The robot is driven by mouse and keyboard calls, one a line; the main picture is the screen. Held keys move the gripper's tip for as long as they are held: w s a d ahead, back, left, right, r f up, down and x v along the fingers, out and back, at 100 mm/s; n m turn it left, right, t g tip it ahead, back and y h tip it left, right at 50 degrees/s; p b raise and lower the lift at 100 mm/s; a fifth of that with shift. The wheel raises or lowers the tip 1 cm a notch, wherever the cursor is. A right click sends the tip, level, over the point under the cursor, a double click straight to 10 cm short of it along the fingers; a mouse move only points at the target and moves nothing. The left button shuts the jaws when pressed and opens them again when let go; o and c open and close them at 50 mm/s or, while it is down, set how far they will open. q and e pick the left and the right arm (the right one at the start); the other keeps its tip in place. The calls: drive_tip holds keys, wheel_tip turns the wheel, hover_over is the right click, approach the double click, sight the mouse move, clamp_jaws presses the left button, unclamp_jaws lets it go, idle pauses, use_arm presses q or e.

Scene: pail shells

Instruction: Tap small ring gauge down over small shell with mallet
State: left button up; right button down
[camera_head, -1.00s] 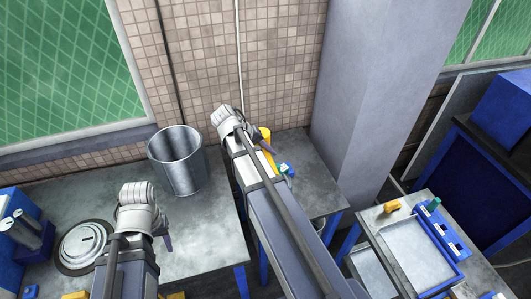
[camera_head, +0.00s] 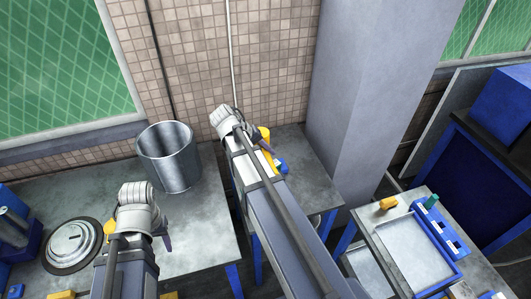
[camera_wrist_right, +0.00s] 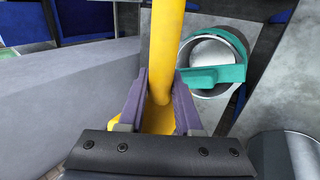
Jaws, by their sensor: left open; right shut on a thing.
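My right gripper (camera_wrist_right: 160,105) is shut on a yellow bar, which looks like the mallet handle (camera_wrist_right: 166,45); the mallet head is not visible. In the right wrist view, the teal ring gauge (camera_wrist_right: 222,74) lies around the upper part of the small metal shell (camera_wrist_right: 213,52), right of the handle. I cannot tell how far down or how level the gauge sits. In the head view my right gripper (camera_head: 256,145) hides most of the shell and gauge. My left gripper (camera_head: 165,242) is open and appears empty, above the left bench.
A large metal pail (camera_head: 170,160) stands on the left bench near the wall. A round grey lid-like disc (camera_head: 72,245) lies left of my left gripper. A side table (camera_head: 405,250) with a blue-edged tray stands at the right. A grey pillar (camera_head: 365,95) rises behind the middle bench.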

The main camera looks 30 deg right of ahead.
drive_tip(key=shift+d+f, duration=0.1)
drive_tip(key=shift+f, duration=0.35)
wheel_tip(320, 180, down, 6)
drive_tip(key=r+b, duration=0.1)
drive_tip(key=b, duration=0.5)
wheel_tip(320, 180, up, 5)
drive_tip(key=p, duration=0.5)
drive_tip(key=shift+f, duration=0.15)
drive_tip(key=shift+f, duration=0.1)
drive_tip(key=shift+w, duration=0.1)
